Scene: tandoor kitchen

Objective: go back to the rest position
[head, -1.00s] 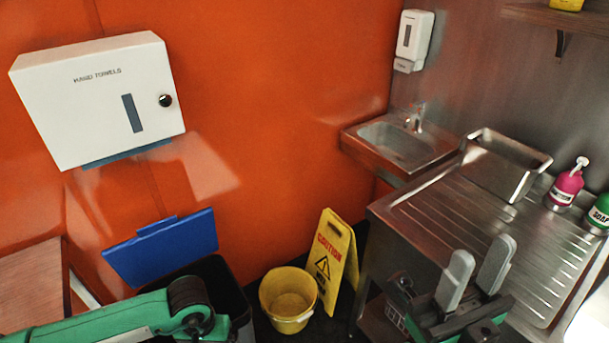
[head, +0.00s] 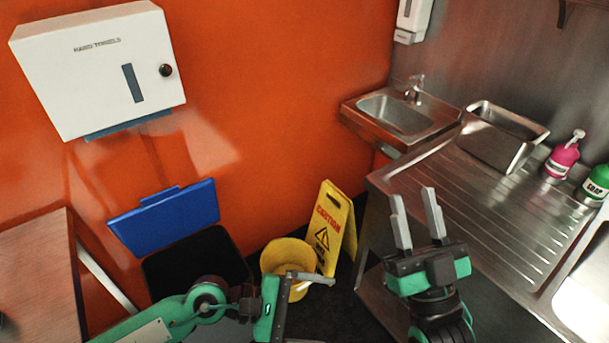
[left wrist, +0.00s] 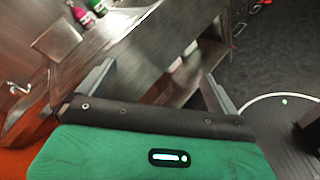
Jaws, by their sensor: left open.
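My right gripper (head: 413,200) stands upright in front of the steel drainboard counter in the head view. Its two grey fingers are apart with nothing between them. My left gripper (head: 325,280) is low in the middle of the head view, seen side-on, with its fingers pointing right in front of the yellow bucket. In the left wrist view my left gripper (left wrist: 155,72) has its fingers wide apart and empty.
The steel counter (head: 490,215) is at right, with a steel container (head: 497,140), a pink bottle (head: 562,160) and a green soap bottle (head: 594,186). A yellow bucket (head: 287,257), caution sign (head: 327,230) and blue-lidded bin (head: 170,215) stand along the orange wall.

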